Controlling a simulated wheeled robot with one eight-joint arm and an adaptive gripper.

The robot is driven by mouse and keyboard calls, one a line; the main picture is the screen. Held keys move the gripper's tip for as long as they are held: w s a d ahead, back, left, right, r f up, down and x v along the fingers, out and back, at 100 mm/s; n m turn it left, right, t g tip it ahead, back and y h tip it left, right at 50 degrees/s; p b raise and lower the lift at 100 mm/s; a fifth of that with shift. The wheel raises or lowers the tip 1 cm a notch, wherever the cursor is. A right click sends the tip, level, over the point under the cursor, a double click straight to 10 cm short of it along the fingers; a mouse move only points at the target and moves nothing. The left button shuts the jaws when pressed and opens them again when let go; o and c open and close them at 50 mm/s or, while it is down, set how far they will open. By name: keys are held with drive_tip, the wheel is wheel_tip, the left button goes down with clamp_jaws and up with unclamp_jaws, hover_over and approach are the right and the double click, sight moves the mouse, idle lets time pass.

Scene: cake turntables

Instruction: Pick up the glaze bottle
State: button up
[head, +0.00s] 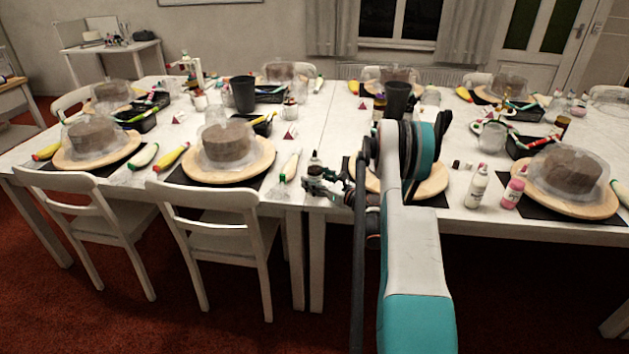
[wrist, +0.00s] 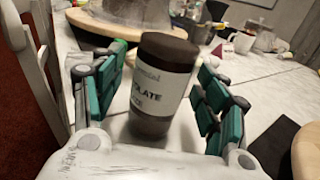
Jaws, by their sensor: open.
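The glaze bottle (wrist: 155,92) has a dark brown cap and a pale label partly reading "OLATE". In the wrist view it stands upright on the white table, between the teal-padded fingers of my gripper (wrist: 162,98). The fingers are open, one on each side, with visible gaps to the bottle. In the head view my gripper (head: 325,184) is at the table's near edge, and the bottle's dark top (head: 314,160) shows just behind it. The bottle's lower part is hidden there by the gripper.
A cake under a clear cover on a wooden turntable (head: 254,172) stands left of the bottle. Another turntable (head: 432,186) is partly behind my arm. A white bottle (head: 477,188) and a pink bottle (head: 513,188) stand to the right. White chairs (head: 220,222) line the near edge.

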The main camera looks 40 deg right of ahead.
drive_tip(key=shift+w, duration=0.35)
drive_tip(key=c, duration=0.9)
drive_tip(key=shift+r, duration=0.2)
drive_tip(key=shift+o, duration=0.6)
wheel_tip(320, 180, up, 20)
drive_tip(key=p, duration=0.7)
drive_tip(key=shift+f, duration=0.15)
